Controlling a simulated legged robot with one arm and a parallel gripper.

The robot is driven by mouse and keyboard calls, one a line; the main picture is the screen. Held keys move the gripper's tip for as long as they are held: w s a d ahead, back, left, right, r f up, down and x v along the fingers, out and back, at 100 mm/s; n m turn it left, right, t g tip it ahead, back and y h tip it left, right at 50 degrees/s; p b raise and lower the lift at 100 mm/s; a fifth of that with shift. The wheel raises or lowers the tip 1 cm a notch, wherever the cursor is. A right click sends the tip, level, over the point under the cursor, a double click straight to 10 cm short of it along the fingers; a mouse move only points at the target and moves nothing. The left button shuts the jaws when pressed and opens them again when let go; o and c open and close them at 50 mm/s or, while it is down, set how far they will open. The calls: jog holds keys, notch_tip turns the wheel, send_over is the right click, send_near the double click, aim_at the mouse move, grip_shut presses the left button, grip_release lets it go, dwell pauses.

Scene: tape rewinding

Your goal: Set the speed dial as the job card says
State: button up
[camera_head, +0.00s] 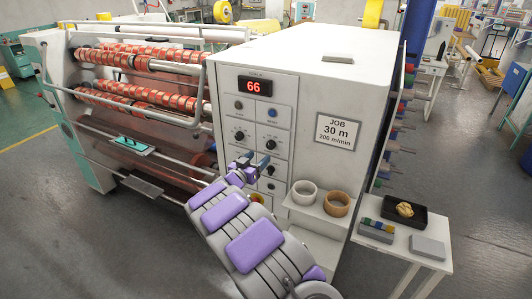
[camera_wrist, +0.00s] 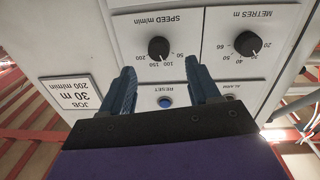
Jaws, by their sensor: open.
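The job card (camera_head: 337,131) on the machine's side reads 30 m, 200 m/min; it shows upside down in the wrist view (camera_wrist: 74,93). The black speed dial (camera_head: 271,143) is at the right of the control panel. In the wrist view the speed dial (camera_wrist: 158,47) has an upside-down scale including 50, 100, 150 and 200; I cannot tell its pointer's setting. My gripper (camera_head: 254,163) is open and empty in front of the panel. In the wrist view its fingertips (camera_wrist: 160,68) are spread, with the dial beyond and between them in the picture, apparently not gripped.
The metres dial (camera_wrist: 248,43) is beside the speed dial, and a blue reset button (camera_wrist: 166,101) shows between my fingers. A red display (camera_head: 259,86) reads 66. Two tape rolls (camera_head: 337,203) rest on a low shelf. A side table (camera_head: 402,247) stands at right.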

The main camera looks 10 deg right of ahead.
aim_at(269, 148)
jog(key=x, duration=0.6)
jog(key=shift+w+d+b, duration=0.25)
jog(key=shift+d+b, duration=0.05)
jog(key=shift+b, duration=0.1)
jog(key=shift+c, duration=0.2)
jog(key=c, duration=1)
